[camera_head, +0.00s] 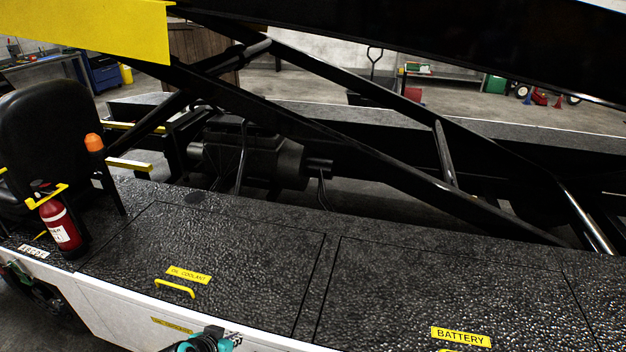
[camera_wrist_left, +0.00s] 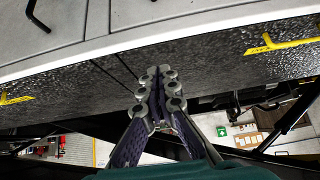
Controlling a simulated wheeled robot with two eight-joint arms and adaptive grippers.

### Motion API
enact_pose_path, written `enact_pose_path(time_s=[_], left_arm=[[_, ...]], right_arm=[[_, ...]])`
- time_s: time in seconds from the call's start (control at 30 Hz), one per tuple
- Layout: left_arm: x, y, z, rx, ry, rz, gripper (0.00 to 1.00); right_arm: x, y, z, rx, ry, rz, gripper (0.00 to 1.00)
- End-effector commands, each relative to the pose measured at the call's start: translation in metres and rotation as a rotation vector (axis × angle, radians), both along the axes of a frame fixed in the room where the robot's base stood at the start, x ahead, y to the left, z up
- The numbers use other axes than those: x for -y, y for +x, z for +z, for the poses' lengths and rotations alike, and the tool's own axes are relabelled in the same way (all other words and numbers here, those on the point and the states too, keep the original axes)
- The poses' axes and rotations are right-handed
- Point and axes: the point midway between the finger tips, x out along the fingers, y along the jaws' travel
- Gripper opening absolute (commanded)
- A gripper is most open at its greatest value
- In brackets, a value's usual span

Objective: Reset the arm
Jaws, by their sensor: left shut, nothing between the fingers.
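My left gripper (camera_head: 208,340) shows at the bottom edge of the head view, as a teal and dark shape in front of the loader's white side panel. Most of its arm is out of frame. In the left wrist view the fingers of this gripper (camera_wrist_left: 157,88) are together, with nothing between them. They show against the loader's black textured deck; I cannot tell the exact gap. My right gripper is not seen in either view.
The belt loader's black deck (camera_head: 250,235) carries yellow handles and a battery label (camera_head: 460,337). A black seat (camera_head: 45,140) and a red fire extinguisher (camera_head: 60,222) stand at the left. Black lift beams (camera_head: 340,155) cross behind the deck.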

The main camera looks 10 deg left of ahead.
Motion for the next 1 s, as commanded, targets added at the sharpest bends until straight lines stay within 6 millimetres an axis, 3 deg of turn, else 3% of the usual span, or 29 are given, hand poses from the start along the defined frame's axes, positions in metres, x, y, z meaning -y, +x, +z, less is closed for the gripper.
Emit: enact_pose_path(time_s=[0.17,0.5,0.7,1.0], left_arm=[[0.018,-0.001,0.014,-0.028,-0.005,0.004,0.0],[0.075,-0.029,0.075,-0.086,0.002,0.064,0.0],[0.086,-0.043,0.093,-0.084,0.005,0.09,0.0],[0.086,-0.043,0.095,-0.083,0.004,0.094,0.0]], right_arm=[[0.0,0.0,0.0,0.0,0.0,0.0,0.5],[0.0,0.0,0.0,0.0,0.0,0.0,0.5],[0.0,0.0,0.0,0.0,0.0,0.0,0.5],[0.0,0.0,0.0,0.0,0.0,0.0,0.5]])
